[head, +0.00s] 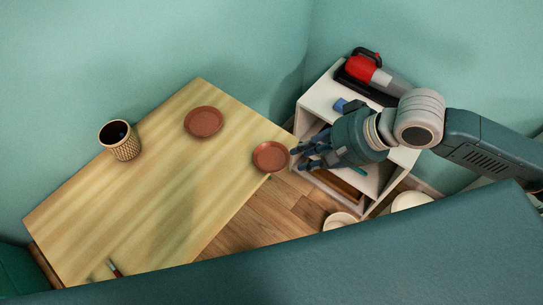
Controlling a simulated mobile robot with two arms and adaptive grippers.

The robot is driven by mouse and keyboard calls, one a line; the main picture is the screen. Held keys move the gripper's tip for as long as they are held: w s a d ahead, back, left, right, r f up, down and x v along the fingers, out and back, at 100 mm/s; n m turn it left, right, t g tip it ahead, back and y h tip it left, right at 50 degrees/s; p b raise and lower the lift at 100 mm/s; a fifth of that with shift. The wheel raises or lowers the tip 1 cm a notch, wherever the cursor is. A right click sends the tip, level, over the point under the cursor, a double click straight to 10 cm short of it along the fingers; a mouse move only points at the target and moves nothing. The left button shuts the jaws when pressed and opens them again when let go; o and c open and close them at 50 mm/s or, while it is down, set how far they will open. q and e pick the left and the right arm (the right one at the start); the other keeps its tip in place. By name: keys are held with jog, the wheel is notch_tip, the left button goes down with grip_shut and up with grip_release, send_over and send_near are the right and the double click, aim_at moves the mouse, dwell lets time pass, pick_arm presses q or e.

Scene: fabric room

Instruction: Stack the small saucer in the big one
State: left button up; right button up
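Two round reddish-brown saucers show in the head view, and they look close in size. One saucer (203,122) lies flat on the wooden table (150,205) near its far edge. The other saucer (271,157) is at the table's right corner. I cannot tell if it rests on the table or is slightly raised. My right gripper (298,156) reaches in from the right, with its dark fingertips at this saucer's right rim. I cannot tell whether the fingers are closed on the rim. My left gripper is not in view.
A woven cup (120,141) stands at the table's left far edge. A small dark-tipped object (114,268) lies near the front edge. A white shelf (318,101) with a red-and-black tool (364,66) stands right of the table. The table's middle is clear.

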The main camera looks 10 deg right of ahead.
aim_at(288, 162)
jog(key=x, duration=0.5)
jog(key=shift+p, duration=0.3)
grip_shut()
jog(key=shift+s+r, duration=0.1)
notch_tip(288, 162, up, 20)
jog(key=p, duration=0.2)
jog(key=s+d+f+n+g+y, duration=0.1)
jog(key=s+d+f+n+g, duration=0.2)
jog(key=f+n, duration=0.3)
jog(key=shift+d+f+n+g, duration=0.2)
jog(key=shift+d+n+g, duration=0.5)
jog(key=shift+d, duration=0.15)
